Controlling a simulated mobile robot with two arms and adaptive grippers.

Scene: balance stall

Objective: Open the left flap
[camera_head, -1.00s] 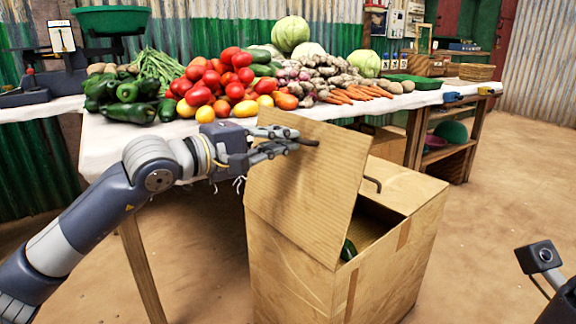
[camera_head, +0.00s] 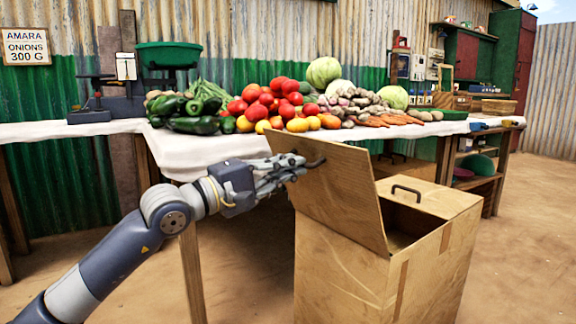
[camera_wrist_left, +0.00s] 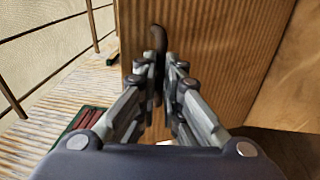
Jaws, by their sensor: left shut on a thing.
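The cardboard-coloured box (camera_head: 340,275) stands on the ground in front of the stall table. Its left flap (camera_head: 335,200) is raised and leans outward to the left, leaving a dark opening beside it. My left gripper (camera_head: 288,168) is shut on the dark handle (camera_head: 314,163) near the flap's upper edge. In the left wrist view, the fingers of my left gripper (camera_wrist_left: 165,72) close around the handle (camera_wrist_left: 158,42), with the wooden-looking flap (camera_wrist_left: 215,50) behind it. The right flap (camera_head: 440,201) lies flat, with its own dark handle (camera_head: 407,190). My right gripper is not in view.
The white-covered table (camera_head: 180,150) holds heaped vegetables, with tomatoes (camera_head: 270,105) close behind the flap. A scale (camera_head: 125,88) with a green pan stands at its left. Shelves (camera_head: 480,175) stand to the right. Bare ground lies right of the box.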

